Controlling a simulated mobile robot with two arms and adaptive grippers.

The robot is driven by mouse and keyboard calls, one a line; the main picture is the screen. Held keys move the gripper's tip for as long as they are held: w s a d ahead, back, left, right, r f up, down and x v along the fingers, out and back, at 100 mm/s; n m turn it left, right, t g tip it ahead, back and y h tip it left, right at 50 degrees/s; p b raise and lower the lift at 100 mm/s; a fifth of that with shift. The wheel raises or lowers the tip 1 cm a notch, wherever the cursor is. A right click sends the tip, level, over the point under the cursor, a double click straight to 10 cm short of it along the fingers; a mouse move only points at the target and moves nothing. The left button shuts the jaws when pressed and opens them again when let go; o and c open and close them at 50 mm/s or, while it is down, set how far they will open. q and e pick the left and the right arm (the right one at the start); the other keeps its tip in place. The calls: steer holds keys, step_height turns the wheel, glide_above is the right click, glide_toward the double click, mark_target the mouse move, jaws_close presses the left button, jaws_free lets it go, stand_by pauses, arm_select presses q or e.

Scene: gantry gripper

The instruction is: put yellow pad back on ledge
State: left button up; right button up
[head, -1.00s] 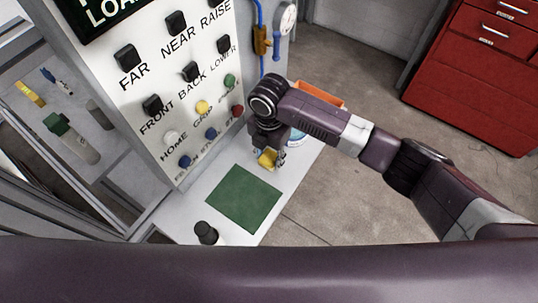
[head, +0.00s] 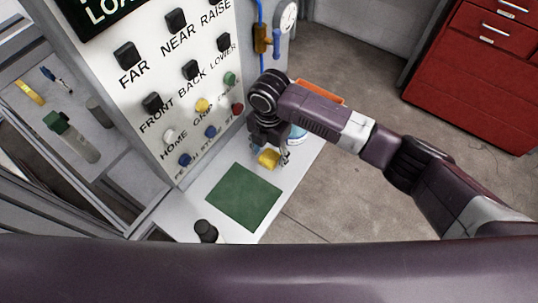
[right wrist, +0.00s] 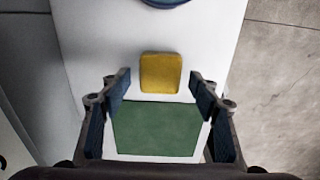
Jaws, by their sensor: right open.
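The yellow pad (head: 268,159) is a small rounded block at the right gripper, above or on the white ledge (head: 300,160). In the right wrist view the yellow pad (right wrist: 161,73) shows whole against the white surface, just beyond the green mat (right wrist: 157,128). My right gripper (right wrist: 159,80) is open, with one finger on each side of the pad and a visible gap to both. In the head view the right gripper (head: 270,153) points down and partly hides the pad's surroundings. My left gripper is not in view.
The button panel (head: 190,90) rises at the ledge's left. A green mat (head: 244,196) and a black knob (head: 205,231) are on the ledge's near part. An orange item (head: 320,92) and a blue-rimmed round container (head: 297,134) are behind my right arm. A red cabinet (head: 470,80) stands at right.

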mark_target(269, 158)
step_height(269, 158, up, 11)
steer(key=b, duration=0.1)
steer(key=shift+b, duration=0.4)
steer(key=shift+s, duration=0.1)
